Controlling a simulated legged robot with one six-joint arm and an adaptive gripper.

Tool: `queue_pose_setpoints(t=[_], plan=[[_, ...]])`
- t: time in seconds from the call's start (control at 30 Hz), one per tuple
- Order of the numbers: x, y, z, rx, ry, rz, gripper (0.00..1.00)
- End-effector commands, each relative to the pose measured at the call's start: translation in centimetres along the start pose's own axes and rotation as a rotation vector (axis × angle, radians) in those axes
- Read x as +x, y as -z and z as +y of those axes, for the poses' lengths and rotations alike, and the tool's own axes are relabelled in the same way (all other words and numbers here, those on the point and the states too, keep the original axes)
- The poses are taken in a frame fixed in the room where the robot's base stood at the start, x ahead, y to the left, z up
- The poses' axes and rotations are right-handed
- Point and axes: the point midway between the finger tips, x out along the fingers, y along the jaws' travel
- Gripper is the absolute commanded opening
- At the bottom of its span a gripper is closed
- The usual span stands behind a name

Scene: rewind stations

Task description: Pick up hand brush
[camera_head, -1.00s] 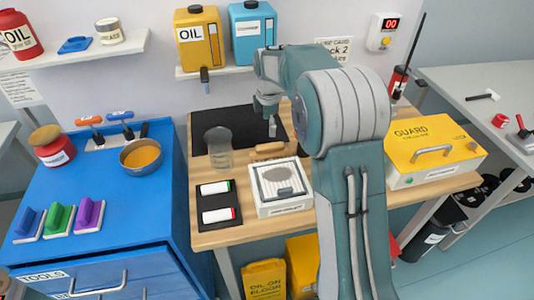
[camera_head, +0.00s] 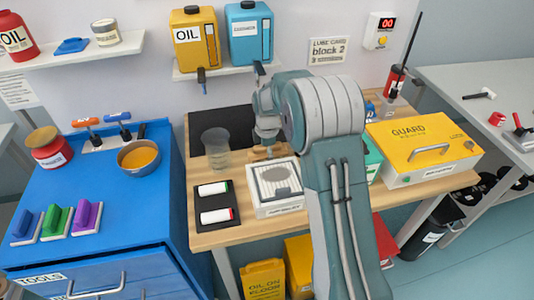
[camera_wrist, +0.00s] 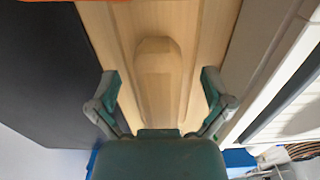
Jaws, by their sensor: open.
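The wooden hand brush (camera_wrist: 158,75) lies on the light wood bench top, lengthwise between the fingers of my gripper in the wrist view. Its rounded top is in plain sight. Its near end is hidden by my gripper's palm, and I see no bristles. My gripper (camera_wrist: 160,95) is open over it, one finger on each side, with gaps between the fingers and the wood. In the head view my gripper (camera_head: 267,138) points down at the brush, which is mostly hidden behind it and the white case.
A white case (camera_head: 287,208) is just in front. A black tray (camera_head: 204,203) holds two rollers. A yellow guard box (camera_head: 400,165) stands to the right.

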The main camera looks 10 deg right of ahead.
Motion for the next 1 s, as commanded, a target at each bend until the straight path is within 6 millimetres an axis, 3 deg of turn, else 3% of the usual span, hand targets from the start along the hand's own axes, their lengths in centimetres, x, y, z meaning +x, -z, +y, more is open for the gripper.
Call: queue_pose_setpoints(t=[0.13, 0.17, 0.3, 0.33, 0.77, 1.0], plan=[[0.0, 0.0, 0.0, 0.0, 0.0, 0.0, 1.0], [0.0, 0.0, 0.0, 0.0, 0.0, 0.0, 0.91], [0.0, 0.0, 0.0, 0.0, 0.0, 0.0, 0.29], [0.0, 0.0, 0.0, 0.0, 0.0, 0.0, 0.18], [-0.4, 0.0, 0.0, 0.0, 0.001, 0.0, 0.17], [-3.3, 0.0, 0.1, 0.0, -0.004, 0.0, 0.17]])
